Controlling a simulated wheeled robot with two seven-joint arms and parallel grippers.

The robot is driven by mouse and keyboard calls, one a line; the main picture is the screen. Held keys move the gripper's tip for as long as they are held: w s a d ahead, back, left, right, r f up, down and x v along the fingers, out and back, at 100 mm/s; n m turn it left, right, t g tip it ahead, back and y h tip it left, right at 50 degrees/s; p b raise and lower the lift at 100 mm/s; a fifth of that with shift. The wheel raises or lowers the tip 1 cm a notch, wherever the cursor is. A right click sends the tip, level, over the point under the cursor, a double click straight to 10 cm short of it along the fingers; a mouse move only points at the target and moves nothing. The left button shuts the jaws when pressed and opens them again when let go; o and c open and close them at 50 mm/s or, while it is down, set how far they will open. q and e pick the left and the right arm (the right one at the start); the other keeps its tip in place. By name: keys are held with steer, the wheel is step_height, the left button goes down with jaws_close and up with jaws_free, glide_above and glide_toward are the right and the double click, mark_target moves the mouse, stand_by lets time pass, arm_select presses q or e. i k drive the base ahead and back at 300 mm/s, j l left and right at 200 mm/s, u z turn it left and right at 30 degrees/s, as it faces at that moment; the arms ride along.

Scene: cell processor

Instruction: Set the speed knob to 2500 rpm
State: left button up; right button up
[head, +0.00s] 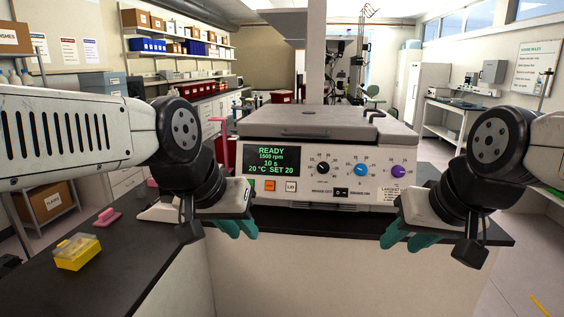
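The processor (330,135) stands on the dark bench with its front panel facing me. Its green display (271,160) reads READY, about 1500 rpm, 10 s and 20 °C SET 20. Three dial knobs sit right of the display: a black knob (323,168), a blue knob (361,170) and a purple knob (397,171). Their labels are too small to read. My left gripper (238,229), with teal fingertips, is open and empty below and left of the panel. My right gripper (408,238) is open and empty below and right of the knobs. Neither touches a knob.
An orange button (270,186), a pale button (291,186) and a black rocker switch (341,192) sit low on the panel. A yellow box (77,252) and a pink object (107,217) lie on the left bench. The space before the panel is clear.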

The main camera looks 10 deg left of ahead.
mark_target(323, 167)
steer(key=i+l+u, duration=0.15)
steer(key=l+u, duration=0.15)
steer(key=l, duration=0.3)
steer(key=l+u, duration=0.3)
steer(key=l, duration=0.3)
steer(key=i, duration=0.05)
